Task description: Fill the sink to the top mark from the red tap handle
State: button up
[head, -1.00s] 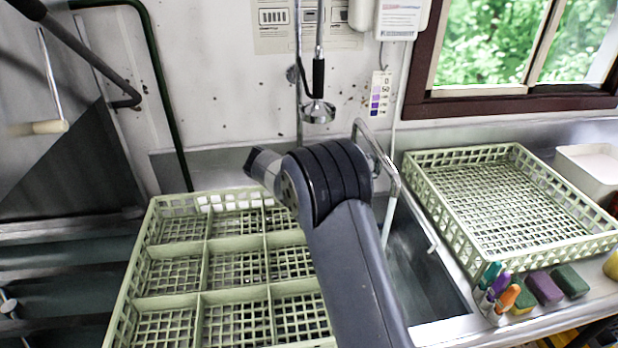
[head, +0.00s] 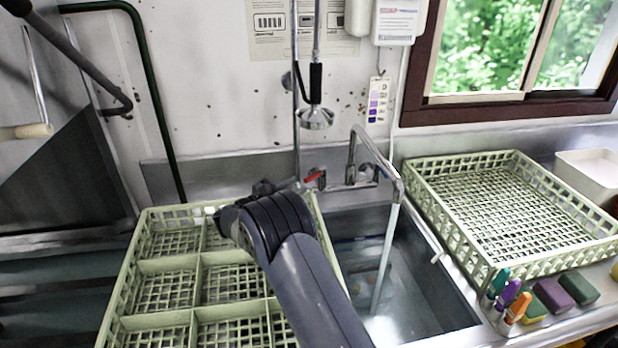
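The red tap handle (head: 315,176) sits on the wall fitting behind the sink, left of the curved metal spout (head: 378,158). A pale stream of water (head: 387,255) falls from the spout into the sink (head: 447,290). Water stands in the basin, with some blurred items under it at the left. I cannot make out the top mark; a thin blue line shows on the back wall of the basin. My gripper (head: 268,187) is left of the red handle in the picture and looks apart from it. It is mostly hidden behind my wrist, so its fingers cannot be read.
A green divided rack (head: 190,262) stands left of the sink under my arm. An empty green rack (head: 555,238) stands on the right counter. Markers (head: 508,300) and sponges (head: 553,293) lie at the front right. A spray head (head: 315,117) hangs above the taps.

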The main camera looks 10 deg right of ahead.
aim_at(309, 179)
jog(key=p+x, duration=0.1)
jog(key=x, duration=0.5)
jog(key=shift+w+d, duration=0.1)
jog(key=shift+d, duration=0.05)
grip_shut()
dwell(0.4)
